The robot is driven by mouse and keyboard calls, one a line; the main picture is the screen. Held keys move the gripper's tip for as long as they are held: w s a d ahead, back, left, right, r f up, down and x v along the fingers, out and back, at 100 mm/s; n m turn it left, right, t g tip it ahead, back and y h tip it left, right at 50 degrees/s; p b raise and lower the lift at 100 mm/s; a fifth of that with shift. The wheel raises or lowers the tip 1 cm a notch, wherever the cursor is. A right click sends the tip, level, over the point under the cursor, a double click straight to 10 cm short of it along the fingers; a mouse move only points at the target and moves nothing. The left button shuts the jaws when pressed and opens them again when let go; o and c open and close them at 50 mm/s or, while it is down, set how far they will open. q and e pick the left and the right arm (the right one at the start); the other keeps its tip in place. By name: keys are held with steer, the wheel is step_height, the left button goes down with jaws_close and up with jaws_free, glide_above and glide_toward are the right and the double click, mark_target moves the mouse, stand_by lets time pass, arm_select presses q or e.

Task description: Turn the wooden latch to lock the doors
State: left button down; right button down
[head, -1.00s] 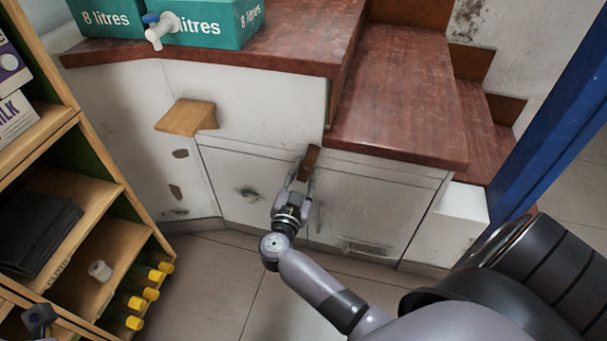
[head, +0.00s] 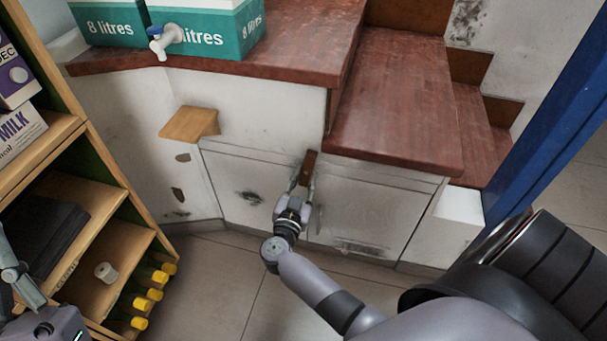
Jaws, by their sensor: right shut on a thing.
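The wooden latch (head: 309,165) is a small dark brown bar at the top of the seam between two white cupboard doors, the left door (head: 245,190) and the right door (head: 368,212). It stands near upright with a slight tilt. My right gripper (head: 307,178) is shut on the latch, with its fingers on both sides of it. The gripper hides the latch's lower end and part of the seam. My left gripper (head: 12,262) is at the lower left edge, partly cut off, beside the shelf and far from the latch.
Red-brown wooden steps (head: 395,110) overhang the doors. Teal and white boxes (head: 215,30) stand on the upper left surface. A small wooden ledge (head: 190,123) juts out left of the doors. A shelf unit (head: 122,250) stands at the left. The tiled floor (head: 215,285) is clear.

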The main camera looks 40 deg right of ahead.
steer(key=n+p, duration=0.1)
steer(key=p, duration=0.1)
steer(key=shift+d+r+p, duration=0.1)
steer(key=shift+r+p, duration=0.1)
steer(key=shift+p, duration=0.15)
steer(key=shift+s+f+n+p, duration=0.15)
steer(key=shift+n+p, duration=0.45)
steer(key=shift+p, duration=0.3)
arm_select(q)
steer(key=w+f+g+y, duration=0.2)
steer(key=f+g, duration=0.3)
steer(key=f, duration=0.3)
steer(key=w+f+g+y, duration=0.2)
steer(key=w+f+g, duration=0.2)
steer(key=f+g, duration=0.2)
step_height(320, 180, down, 2)
steer(key=shift+w+a+f, duration=0.1)
steer(key=shift+w+a, duration=0.2)
arm_select(e)
steer(key=c, duration=1.4)
jaws_free()
steer(key=shift+c, duration=0.2)
steer(key=shift+o, duration=0.4)
steer(key=shift+f, duration=0.1)
